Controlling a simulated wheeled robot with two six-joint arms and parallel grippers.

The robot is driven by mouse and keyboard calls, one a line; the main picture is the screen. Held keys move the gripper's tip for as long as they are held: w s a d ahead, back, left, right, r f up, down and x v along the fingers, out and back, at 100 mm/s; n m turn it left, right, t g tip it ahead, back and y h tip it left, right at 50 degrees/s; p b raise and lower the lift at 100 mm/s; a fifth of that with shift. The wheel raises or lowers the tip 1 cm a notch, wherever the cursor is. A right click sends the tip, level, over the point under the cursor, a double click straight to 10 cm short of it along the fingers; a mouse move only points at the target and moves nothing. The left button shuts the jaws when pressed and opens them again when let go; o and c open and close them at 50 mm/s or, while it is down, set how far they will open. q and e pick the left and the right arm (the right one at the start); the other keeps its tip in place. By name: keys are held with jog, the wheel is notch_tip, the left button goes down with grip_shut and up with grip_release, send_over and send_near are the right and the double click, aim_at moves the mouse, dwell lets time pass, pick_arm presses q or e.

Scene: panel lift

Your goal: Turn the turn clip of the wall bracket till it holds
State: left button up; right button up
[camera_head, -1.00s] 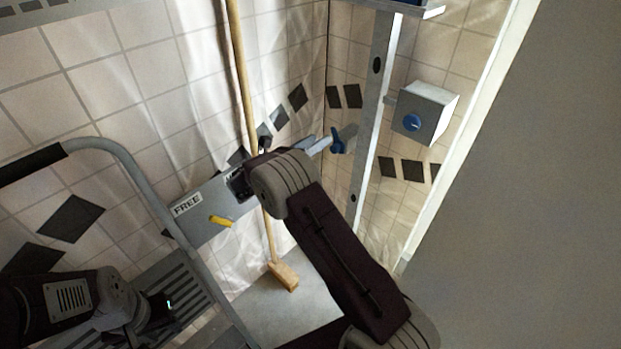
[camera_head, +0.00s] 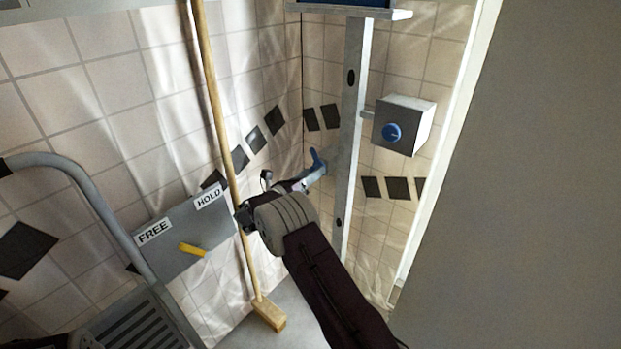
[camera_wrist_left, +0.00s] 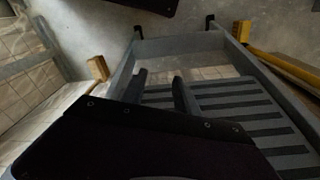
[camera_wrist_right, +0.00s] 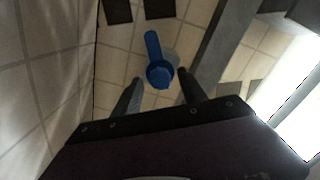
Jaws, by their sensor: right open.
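A blue turn clip (camera_head: 316,164) sits at the end of a short pale bracket arm beside the grey upright post. In the right wrist view the blue clip (camera_wrist_right: 157,68) has a round hub and a lever pointing up. My right gripper (camera_head: 301,184) is open, just below and left of the clip. In its wrist view the clip lies in line with the gap between the fingers; contact cannot be told.
A broom (camera_head: 215,110) leans between the plate and my right arm. A grey box with a blue knob (camera_head: 392,132) is right of the post (camera_head: 350,120). A grey tubular rail (camera_head: 85,195) and slatted step (camera_head: 135,325) stand at lower left.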

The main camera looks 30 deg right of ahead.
grip_shut()
jog(key=shift+m, duration=0.3)
jog(key=shift+m+b, duration=8.35)
jog(key=shift+m, duration=3.35)
